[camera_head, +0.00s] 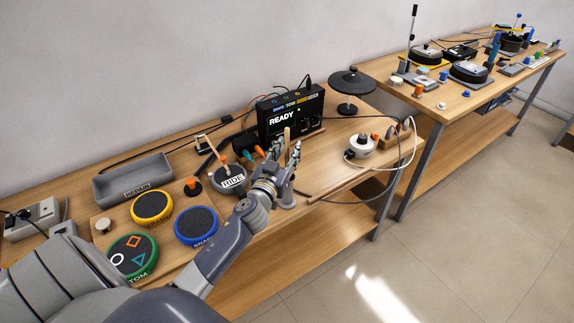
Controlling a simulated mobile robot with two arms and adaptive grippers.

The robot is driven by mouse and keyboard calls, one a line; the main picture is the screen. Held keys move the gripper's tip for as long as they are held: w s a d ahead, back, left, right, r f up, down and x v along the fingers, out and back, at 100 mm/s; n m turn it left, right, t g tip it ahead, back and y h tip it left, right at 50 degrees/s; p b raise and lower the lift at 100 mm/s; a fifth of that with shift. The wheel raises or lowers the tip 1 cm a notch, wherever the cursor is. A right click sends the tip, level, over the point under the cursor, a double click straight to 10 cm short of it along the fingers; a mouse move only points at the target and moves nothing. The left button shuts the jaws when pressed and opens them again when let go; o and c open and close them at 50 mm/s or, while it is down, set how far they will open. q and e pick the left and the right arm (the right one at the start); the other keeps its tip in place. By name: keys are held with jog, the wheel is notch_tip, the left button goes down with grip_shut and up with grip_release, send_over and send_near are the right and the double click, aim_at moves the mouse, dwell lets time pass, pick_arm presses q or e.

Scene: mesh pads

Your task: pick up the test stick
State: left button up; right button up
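A pale wooden stick with a rounded tip, likely the test stick (287,137), stands upright in front of the black module. My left gripper (288,157) is right at this stick, with its fingers pointing up on either side of its lower part. The lower end of the stick is hidden by the fingers and wrist. I cannot tell whether the fingers touch it or are closed on it. My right gripper is not in view.
The black module (291,113) reading READY stands behind my gripper. Pads marked RIDE (230,178), SNARE (196,224) and TOM (132,254), a yellow pad (152,206) and a grey REPAIR tray (146,181) lie to the left. A white cable (384,167) loops at right.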

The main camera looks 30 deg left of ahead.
pick_arm(q)
grip_shut()
jog(key=shift+r, duration=0.5)
notch_tip(320, 180, up, 17)
jog(key=shift+r, duration=0.15)
dwell(0.3)
